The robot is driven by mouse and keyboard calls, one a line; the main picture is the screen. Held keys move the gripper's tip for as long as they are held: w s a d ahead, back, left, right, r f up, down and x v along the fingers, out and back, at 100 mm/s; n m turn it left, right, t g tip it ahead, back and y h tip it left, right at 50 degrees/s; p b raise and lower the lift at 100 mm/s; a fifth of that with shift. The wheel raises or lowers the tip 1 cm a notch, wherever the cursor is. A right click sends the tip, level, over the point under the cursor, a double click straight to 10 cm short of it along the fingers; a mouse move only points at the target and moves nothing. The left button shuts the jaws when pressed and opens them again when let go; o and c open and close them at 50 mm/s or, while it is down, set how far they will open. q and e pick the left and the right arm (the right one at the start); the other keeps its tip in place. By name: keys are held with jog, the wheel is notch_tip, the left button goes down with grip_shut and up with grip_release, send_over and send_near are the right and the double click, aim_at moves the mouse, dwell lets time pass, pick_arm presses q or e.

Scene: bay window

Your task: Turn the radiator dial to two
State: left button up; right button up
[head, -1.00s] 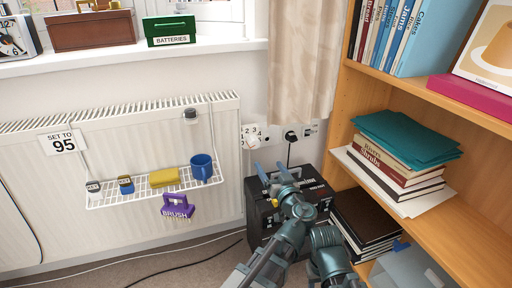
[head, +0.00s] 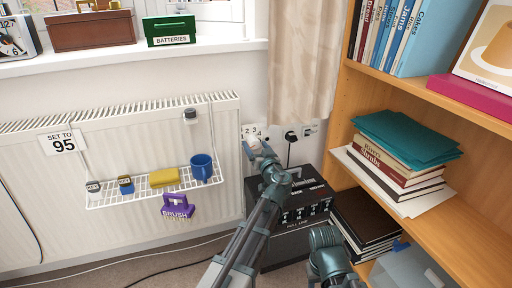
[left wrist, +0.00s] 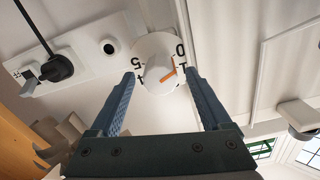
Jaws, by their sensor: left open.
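The radiator dial (head: 255,142) is a white round knob on the wall just right of the radiator (head: 120,200). The left wrist view shows the dial (left wrist: 156,72) upside down, with black numbers around it. Its orange mark points close to the 1; 0, 4 and 5 also show, and the 2 cannot be made out there. My left gripper (head: 257,148) is at the dial, and in the left wrist view the gripper (left wrist: 161,76) is open with one finger on each side of the knob. Contact cannot be told. My right gripper's fingers are out of view.
A black case (head: 300,212) stands below my left gripper. A plug (head: 291,136) with a black cable is right of the dial. A wire rack (head: 150,194) with a blue mug (head: 202,167) hangs on the radiator. A wooden bookcase (head: 435,105) bounds the right side.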

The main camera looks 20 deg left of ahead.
pick_arm(q)
grip_shut()
dwell(0.5)
